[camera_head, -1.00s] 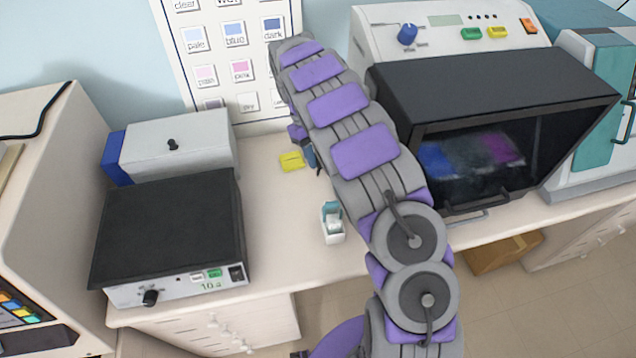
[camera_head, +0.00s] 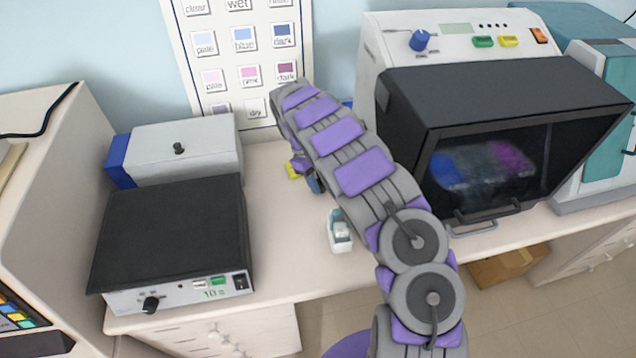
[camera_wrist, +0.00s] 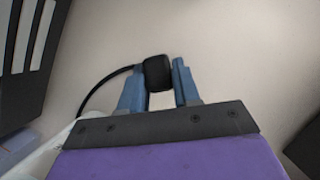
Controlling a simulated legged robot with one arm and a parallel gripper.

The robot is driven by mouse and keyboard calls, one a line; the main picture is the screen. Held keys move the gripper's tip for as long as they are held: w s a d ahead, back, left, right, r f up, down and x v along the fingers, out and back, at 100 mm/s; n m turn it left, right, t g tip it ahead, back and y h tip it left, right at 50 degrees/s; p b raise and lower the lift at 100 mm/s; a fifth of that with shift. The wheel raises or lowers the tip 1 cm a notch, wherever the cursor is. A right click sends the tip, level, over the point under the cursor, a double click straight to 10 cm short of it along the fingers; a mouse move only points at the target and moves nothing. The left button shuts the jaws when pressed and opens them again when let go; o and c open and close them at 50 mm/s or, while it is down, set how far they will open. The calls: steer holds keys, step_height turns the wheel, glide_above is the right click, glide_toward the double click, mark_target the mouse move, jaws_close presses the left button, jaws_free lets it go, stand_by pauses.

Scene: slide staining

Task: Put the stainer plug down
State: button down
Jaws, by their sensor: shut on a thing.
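The stainer plug (camera_wrist: 158,73) is a black block with a black cable that curves away to the left in the wrist view. My gripper (camera_wrist: 160,82) has its two blue fingers on either side of the plug and is shut on it. The pale counter surface lies behind the plug, and I cannot tell whether the plug touches it. In the head view, my arm hides the plug and most of my gripper (camera_head: 312,182), which is low over the counter near the wall chart. The stainer (camera_head: 500,125) with its dark hood stands to the right of my arm.
A yellow item (camera_head: 292,171) lies just left of my gripper. A small white and teal container (camera_head: 340,232) stands near the front edge. A black-topped device (camera_head: 172,235) and a grey box (camera_head: 182,150) stand at left. The counter (camera_head: 285,255) between is clear.

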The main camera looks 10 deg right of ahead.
steer(key=shift+d+f, duration=0.2)
steer(key=shift+f, duration=0.05)
steer(key=shift+d+r, duration=0.15)
steer(key=shift+d, duration=0.3)
steer(key=shift+d+f, duration=0.15)
steer(key=shift+f, duration=0.1)
steer(key=shift+a+f, duration=0.3)
steer(key=shift+a, duration=0.2)
steer(key=c, duration=1)
jaws_free()
steer(key=shift+a, duration=0.1)
steer(key=shift+c, duration=0.2)
steer(key=shift+o, duration=1.2)
steer(key=shift+d, duration=0.45)
steer(key=shift+r, duration=0.1)
steer(key=shift+r, duration=0.25)
steer(key=p+v, duration=0.2)
steer(key=v, duration=1)
steer(key=shift+a+r+p, duration=0.15)
steer(key=shift+p, duration=0.25)
